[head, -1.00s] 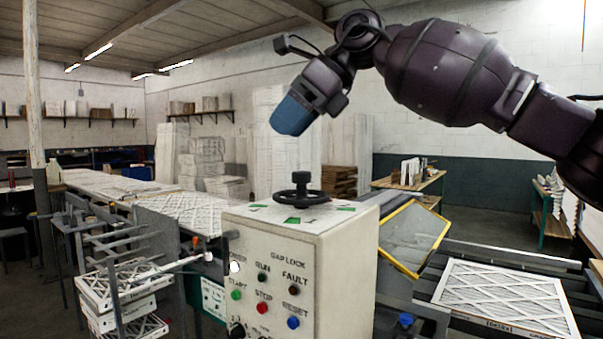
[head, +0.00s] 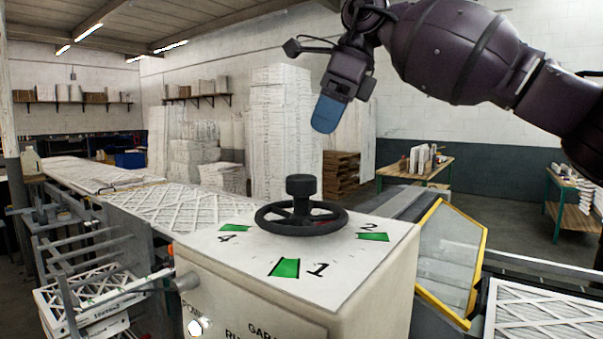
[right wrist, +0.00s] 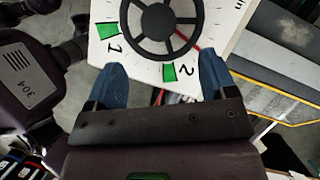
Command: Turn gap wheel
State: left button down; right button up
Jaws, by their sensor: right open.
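The gap wheel (head: 301,214) is a black handwheel with a knob, lying flat on top of the white control box (head: 345,287). Green marks with the numbers 1, 2 and 4 show around it. In the right wrist view the wheel (right wrist: 161,22) is at the top, with a red pointer towards its lower right, near the 2 side. My right gripper (head: 327,114), with blue fingers, is above and behind the wheel in the head view, apart from it. In the right wrist view its two fingers (right wrist: 162,84) are spread with nothing between them. My left gripper is not in view.
A yellow-framed clear panel (head: 449,258) stands right of the box. A pleated filter (head: 545,310) lies at the far right. A conveyor with filters (head: 175,205) runs back left, and a metal rack (head: 85,265) stands at the left. Air above the wheel is free.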

aim_at(302, 176)
jog(key=x, duration=1)
jog(key=shift+s+a+f+p, duration=0.1)
jog(key=shift+a+f+p, duration=0.1)
jog(key=shift+f+p, duration=0.1)
jog(key=shift+c, duration=0.2)
jog(key=c, duration=1.2)
